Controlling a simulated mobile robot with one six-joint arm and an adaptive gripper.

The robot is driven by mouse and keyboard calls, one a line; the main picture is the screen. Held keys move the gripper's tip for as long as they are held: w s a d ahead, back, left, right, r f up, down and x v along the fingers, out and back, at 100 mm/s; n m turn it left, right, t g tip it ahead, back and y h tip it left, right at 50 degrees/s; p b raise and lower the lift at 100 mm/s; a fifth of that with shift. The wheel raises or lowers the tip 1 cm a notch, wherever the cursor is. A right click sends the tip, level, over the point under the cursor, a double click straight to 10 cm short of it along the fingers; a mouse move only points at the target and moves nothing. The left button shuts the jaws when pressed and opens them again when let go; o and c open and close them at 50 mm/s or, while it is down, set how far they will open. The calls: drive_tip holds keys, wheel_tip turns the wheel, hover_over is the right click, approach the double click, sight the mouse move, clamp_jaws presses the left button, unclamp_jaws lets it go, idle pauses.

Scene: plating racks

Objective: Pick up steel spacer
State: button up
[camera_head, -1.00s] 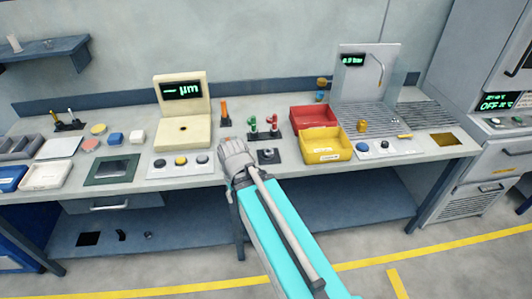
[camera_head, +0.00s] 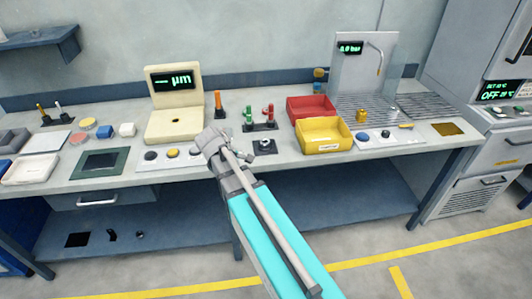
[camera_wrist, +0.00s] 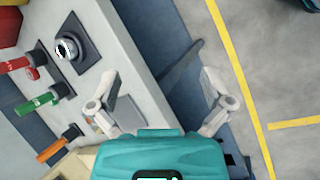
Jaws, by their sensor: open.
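A small round steel part, which looks like the steel spacer (camera_head: 265,143), sits on a dark square plate near the bench's front edge. In the wrist view the spacer (camera_wrist: 67,48) is a shiny ring with a dark centre on that plate (camera_wrist: 77,60), at upper left. My gripper (camera_wrist: 158,78) is open and empty, its two fingers spread wide over the bench edge and the space in front. In the head view my gripper (camera_head: 222,142) is left of the spacer and close to it. The spacer is outside the fingers.
Red and green handled tools (camera_head: 249,116) stand in a holder behind the spacer. An orange tool (camera_head: 218,104) and a cream gauge (camera_head: 173,123) are to the left. Yellow (camera_head: 322,148) and red bins are to the right. Open floor lies in front of the bench.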

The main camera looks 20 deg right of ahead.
drive_tip(key=w+d+n+h+b, duration=0.1)
drive_tip(key=w+n+h+b, duration=0.1)
drive_tip(key=w+n+b, duration=0.1)
drive_tip(key=w+d+f+n+h+b, duration=0.1)
drive_tip(key=w+n+h+b, duration=0.1)
drive_tip(key=w, duration=0.3)
drive_tip(key=w+d+f+n+t+h+b, duration=0.1)
drive_tip(key=w+n+h+b, duration=0.2)
drive_tip(key=w+n, duration=0.2)
drive_tip(key=shift+d+b, duration=0.3)
drive_tip(key=shift+b, duration=0.05)
drive_tip(key=shift+w+r+n+h, duration=0.25)
drive_tip(key=shift+w+n+h, duration=0.15)
drive_tip(key=shift+w+n, duration=0.1)
drive_tip(key=shift+d, duration=0.1)
drive_tip(key=b, duration=0.4)
approach(268, 142)
drive_tip(key=shift+w+d+f, duration=0.15)
drive_tip(key=shift+d+f, duration=0.45)
drive_tip(key=shift+w+d+f, duration=0.2)
drive_tip(key=shift+d+f, duration=0.4)
drive_tip(key=shift+d, duration=0.5)
drive_tip(key=shift+f, duration=0.1)
drive_tip(key=shift+w+r+b+x, duration=0.15)
drive_tip(key=shift+b+x, duration=0.2)
drive_tip(key=shift+x, duration=0.95)
drive_tip(key=shift+w+r+b+x, duration=0.1)
drive_tip(key=shift+w+b+x, duration=0.15)
drive_tip(key=shift+x, duration=1.05)
